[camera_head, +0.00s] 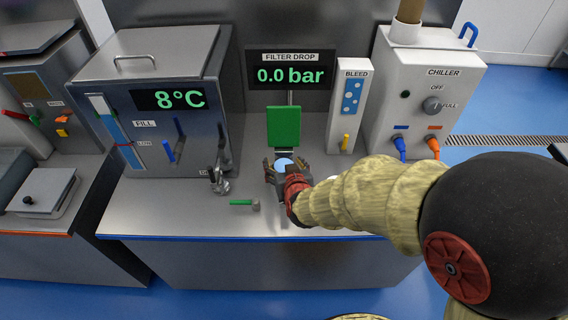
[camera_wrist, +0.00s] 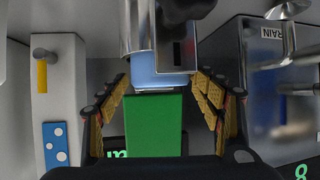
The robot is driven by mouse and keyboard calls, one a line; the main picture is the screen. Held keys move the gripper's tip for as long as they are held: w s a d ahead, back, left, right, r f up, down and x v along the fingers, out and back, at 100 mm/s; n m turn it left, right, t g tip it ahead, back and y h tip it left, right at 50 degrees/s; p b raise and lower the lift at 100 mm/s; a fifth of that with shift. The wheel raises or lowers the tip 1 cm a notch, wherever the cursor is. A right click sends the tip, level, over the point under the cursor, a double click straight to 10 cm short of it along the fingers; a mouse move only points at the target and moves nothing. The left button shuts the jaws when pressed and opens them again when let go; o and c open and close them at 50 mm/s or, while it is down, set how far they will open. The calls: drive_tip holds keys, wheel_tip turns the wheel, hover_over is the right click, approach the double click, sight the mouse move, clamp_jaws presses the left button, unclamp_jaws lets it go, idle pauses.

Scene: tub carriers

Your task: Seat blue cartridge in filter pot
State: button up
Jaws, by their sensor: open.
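The blue cartridge (camera_head: 284,163) shows as a pale blue round top between my gripper's fingers in the head view. In the wrist view the blue cartridge (camera_wrist: 157,76) sticks out past the rim of the metal filter pot (camera_wrist: 137,28); how deep it sits is hidden. My gripper (camera_head: 281,168) is open, with its yellow-padded fingers (camera_wrist: 160,86) on either side of the cartridge and a visible gap to each. My gripper and arm hide most of the pot in the head view. A green plate (camera_head: 284,126) stands upright just behind the pot.
A green-handled lever (camera_head: 241,203) lies at the bench front, left of my gripper. A tap (camera_head: 219,181) stands at the steel tank (camera_head: 158,95) on the left. The bleed panel (camera_head: 349,105) and chiller (camera_head: 420,95) stand right. The filter drop display (camera_head: 290,75) reads 0.0 bar.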

drive_tip(key=shift+s+f, duration=0.2)
drive_tip(key=shift+f, duration=0.05)
drive_tip(key=shift+r+p, duration=0.3)
drive_tip(key=shift+p, duration=0.05)
drive_tip(key=p+v, duration=0.4)
drive_tip(key=v, duration=0.8)
drive_tip(key=shift+r+p, duration=0.3)
drive_tip(key=shift+r, duration=0.15)
drive_tip(key=shift+w+r, duration=0.1)
drive_tip(key=s+d+r+m+g+h, duration=0.1)
drive_tip(key=s+d+r+g, duration=0.5)
drive_tip(key=s+d+r, duration=0.7)
drive_tip(key=s+d+h, duration=0.1)
drive_tip(key=s, duration=0.3)
drive_tip(key=shift+s+d+m, duration=0.2)
drive_tip(key=shift+d+m, duration=0.2)
